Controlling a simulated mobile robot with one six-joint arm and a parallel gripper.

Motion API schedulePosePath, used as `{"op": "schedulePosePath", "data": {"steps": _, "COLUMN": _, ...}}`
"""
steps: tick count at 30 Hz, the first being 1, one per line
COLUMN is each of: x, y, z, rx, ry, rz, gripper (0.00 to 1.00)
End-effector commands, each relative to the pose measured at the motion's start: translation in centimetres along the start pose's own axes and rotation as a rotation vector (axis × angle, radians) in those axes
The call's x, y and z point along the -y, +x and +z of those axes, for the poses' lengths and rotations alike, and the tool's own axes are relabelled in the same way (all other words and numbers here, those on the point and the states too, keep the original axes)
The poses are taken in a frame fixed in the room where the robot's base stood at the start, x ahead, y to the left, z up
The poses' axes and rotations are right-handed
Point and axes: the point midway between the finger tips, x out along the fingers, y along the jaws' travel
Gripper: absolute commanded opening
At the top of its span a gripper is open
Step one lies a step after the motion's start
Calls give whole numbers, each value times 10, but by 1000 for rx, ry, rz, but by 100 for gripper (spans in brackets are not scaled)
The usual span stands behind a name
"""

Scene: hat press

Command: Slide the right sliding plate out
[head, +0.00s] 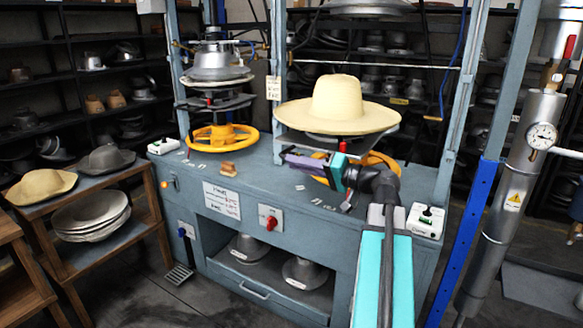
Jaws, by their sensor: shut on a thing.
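The pale straw hat (337,100) sits with its brim over the right station of the press. A small red handle (343,147) shows below the brim, just above the yellow handwheel. My gripper (310,163) is in front of the right station, below the hat brim and close to the handle. It is shut, seemingly on the handle, but its body hides the contact. The left sliding plate (222,103) is dark and sits above the left yellow handwheel (220,138).
Blue-grey posts (463,100) frame the station, and the right yellow handwheel (374,162) is close behind my gripper. A white control box (427,221) stands at the bench's right corner. A wooden table (90,215) with hats stands at left. The bench front is partly clear.

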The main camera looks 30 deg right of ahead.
Motion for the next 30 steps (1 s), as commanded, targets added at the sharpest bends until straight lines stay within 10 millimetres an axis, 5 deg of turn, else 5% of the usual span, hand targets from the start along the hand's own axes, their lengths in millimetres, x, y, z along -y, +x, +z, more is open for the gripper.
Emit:
{"op": "schedulePosePath", "data": {"steps": 11, "x": 9, "y": 4, "z": -2, "rx": -8, "ry": -8, "rz": -10, "gripper": 0}}
{"op": "schedulePosePath", "data": {"steps": 12, "x": 9, "y": 4, "z": -2, "rx": -8, "ry": -8, "rz": -10, "gripper": 15}}
{"op": "schedulePosePath", "data": {"steps": 15, "x": 9, "y": 5, "z": -1, "rx": -5, "ry": -7, "rz": -11, "gripper": 29}}
{"op": "schedulePosePath", "data": {"steps": 30, "x": 6, "y": 8, "z": 4, "rx": 5, "ry": -3, "rz": -10, "gripper": 29}}
